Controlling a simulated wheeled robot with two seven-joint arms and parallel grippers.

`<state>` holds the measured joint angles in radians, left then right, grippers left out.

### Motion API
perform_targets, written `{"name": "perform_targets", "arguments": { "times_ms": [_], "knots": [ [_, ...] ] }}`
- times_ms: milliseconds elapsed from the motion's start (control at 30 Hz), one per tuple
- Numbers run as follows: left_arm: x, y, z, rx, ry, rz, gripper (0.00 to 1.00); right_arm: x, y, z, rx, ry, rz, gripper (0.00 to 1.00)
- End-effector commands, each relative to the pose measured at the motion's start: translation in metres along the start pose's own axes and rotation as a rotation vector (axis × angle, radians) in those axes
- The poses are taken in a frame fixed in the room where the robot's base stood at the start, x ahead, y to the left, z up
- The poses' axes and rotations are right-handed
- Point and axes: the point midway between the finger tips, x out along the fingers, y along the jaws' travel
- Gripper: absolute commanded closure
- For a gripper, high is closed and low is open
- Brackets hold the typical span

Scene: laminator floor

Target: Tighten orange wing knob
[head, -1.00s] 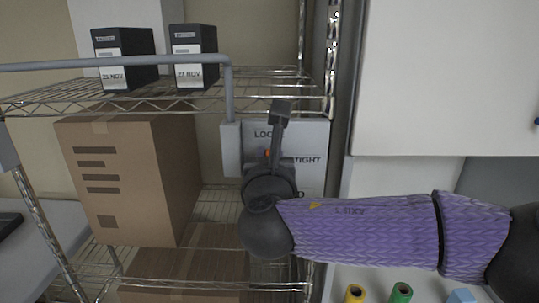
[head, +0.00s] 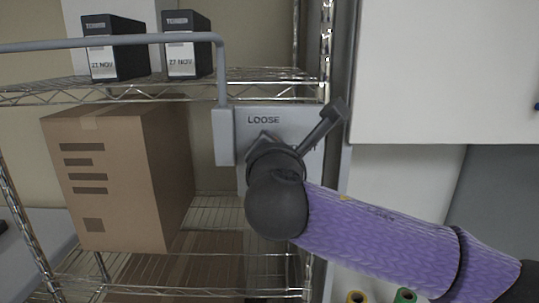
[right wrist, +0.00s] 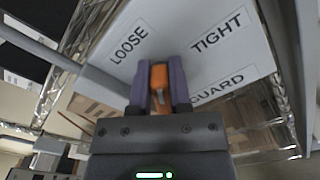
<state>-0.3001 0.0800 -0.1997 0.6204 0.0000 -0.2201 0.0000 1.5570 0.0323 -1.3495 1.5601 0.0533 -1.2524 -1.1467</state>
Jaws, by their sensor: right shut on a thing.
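The orange wing knob (right wrist: 158,76) sits between the two fingers of my right gripper (right wrist: 160,82) in the right wrist view, and the gripper is shut on it. Behind it is a grey plate (right wrist: 190,20) marked LOOSE, TIGHT and GUARD. In the head view the plate (head: 245,122) is fixed at the right end of the wire rack, and my right wrist and hand hide the knob and part of the lettering. My left gripper does not show.
A grey bar (head: 120,41) runs across the rack and bends down to the plate. Two toner boxes (head: 112,48) stand on the upper wire shelf (head: 60,94). A large cardboard box (head: 105,180) is below. A white panel (head: 440,70) is at right.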

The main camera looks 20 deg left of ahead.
Motion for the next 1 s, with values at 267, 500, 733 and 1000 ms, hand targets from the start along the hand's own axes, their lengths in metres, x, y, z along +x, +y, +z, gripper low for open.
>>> {"name": "perform_targets", "arguments": {
  "times_ms": [267,500,733,1000],
  "knots": [
    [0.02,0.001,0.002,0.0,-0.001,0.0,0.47,0.0,-0.008,-0.004,0.261,0.002,-0.002,1.0],
    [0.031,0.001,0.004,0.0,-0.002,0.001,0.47,0.0,-0.013,-0.006,0.486,0.002,-0.003,1.0],
    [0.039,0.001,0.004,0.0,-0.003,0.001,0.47,0.0,-0.017,-0.008,0.676,0.002,-0.003,1.0],
    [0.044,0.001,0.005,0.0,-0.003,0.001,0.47,0.0,-0.019,-0.01,0.835,0.003,-0.003,1.0]
  ]
}}
